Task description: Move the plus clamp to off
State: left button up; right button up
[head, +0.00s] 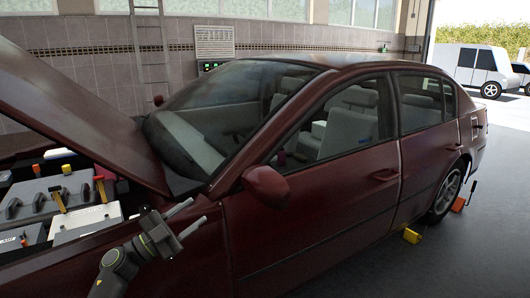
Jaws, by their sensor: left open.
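My left gripper (198,210) is open and empty, in front of the car's front fender. Its fingers point to the right, away from the red part, and it stands to the right of and below it. My right gripper is not in view.
The raised hood (75,105) hangs over the engine bay. The side mirror (267,184) juts out right of my gripper.

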pick_arm(q)
jog(key=w+a+r+n+t+y, duration=0.3)
jog(key=w+a+n+t+y, duration=0.2)
jog(key=a+n+t+y, duration=0.45)
jog(key=w+a+f+n+g+y, duration=0.4)
jog(key=a+f+n+y, duration=0.1)
jog(key=f+n+y, duration=0.3)
jog(key=s+a+f+g+y, duration=0.15)
jog(key=s+f, duration=0.35)
jog(key=f, duration=0.7)
jog(key=s+a+f+g, duration=0.1)
jog(key=s+f+g, duration=0.3)
jog(key=f, duration=0.7)
jog(key=s+a+f+g+y, duration=0.1)
jog(key=s+f, duration=0.5)
jog(key=f, duration=0.6)
jog(key=s+d+f+n+g, duration=0.15)
jog(key=s+f+g, duration=0.45)
jog(key=s+f, duration=1.65)
jog(key=s+d+f+g, duration=0.2)
jog(key=s+f, duration=0.1)
jog(key=s, duration=1.2)
jog(key=s+d+f+n+g, duration=0.1)
jog(key=s+d+f+g, duration=0.1)
jog(key=s, duration=1.3)
jog(key=shift+d+f+g+h, duration=0.15)
jog(key=shift+f+g+h, duration=0.25)
jog(key=shift+f+g, duration=0.1)
